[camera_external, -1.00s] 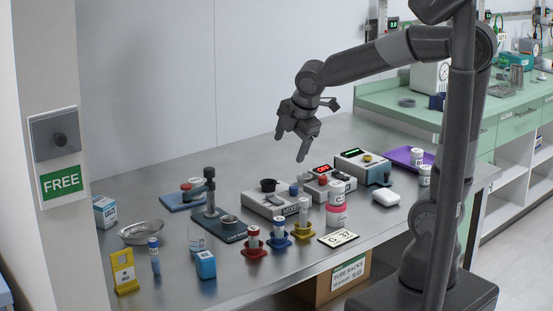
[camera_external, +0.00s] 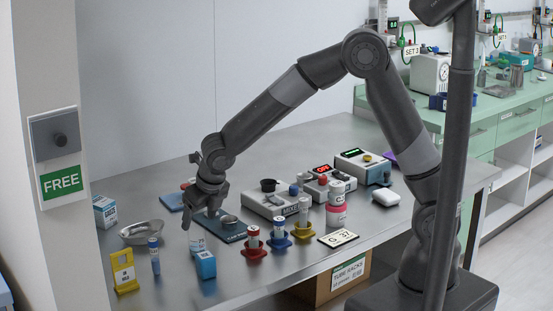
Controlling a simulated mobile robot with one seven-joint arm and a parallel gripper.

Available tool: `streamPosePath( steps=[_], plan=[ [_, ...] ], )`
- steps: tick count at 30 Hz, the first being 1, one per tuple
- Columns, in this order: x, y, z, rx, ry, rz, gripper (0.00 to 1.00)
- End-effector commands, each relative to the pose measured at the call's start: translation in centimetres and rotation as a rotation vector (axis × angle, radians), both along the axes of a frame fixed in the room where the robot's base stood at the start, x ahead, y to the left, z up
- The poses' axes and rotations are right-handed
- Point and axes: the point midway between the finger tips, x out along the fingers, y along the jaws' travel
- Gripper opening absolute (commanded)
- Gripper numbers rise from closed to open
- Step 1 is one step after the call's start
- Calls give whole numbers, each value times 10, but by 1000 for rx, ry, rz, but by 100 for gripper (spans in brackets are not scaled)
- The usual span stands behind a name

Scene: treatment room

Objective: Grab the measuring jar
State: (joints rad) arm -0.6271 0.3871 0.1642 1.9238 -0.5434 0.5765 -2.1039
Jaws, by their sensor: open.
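A clear, pale jar (camera_external: 196,243), which looks like the measuring jar, stands upright near the front left of the steel table, just behind a blue box (camera_external: 206,265). Its markings are too small to read. My gripper (camera_external: 199,222) points down with its fingers apart, right over or just behind the jar's top. I cannot tell whether the fingers are beside the jar's rim or still above it. Nothing is visible between them.
A metal bowl (camera_external: 141,233), a blue-capped tube (camera_external: 154,256) and a yellow stand (camera_external: 124,272) are to the left. A dark blue stand base (camera_external: 225,233) is close on the right, with red, blue and yellow tube holders beyond. The table's front edge is near.

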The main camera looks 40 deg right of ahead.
Motion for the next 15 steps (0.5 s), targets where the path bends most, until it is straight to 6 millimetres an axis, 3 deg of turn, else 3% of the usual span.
streamPosePath(
  steps=[15],
  plan=[
    [21, 1, -54, -1, 2, -3, 71]
  ],
)
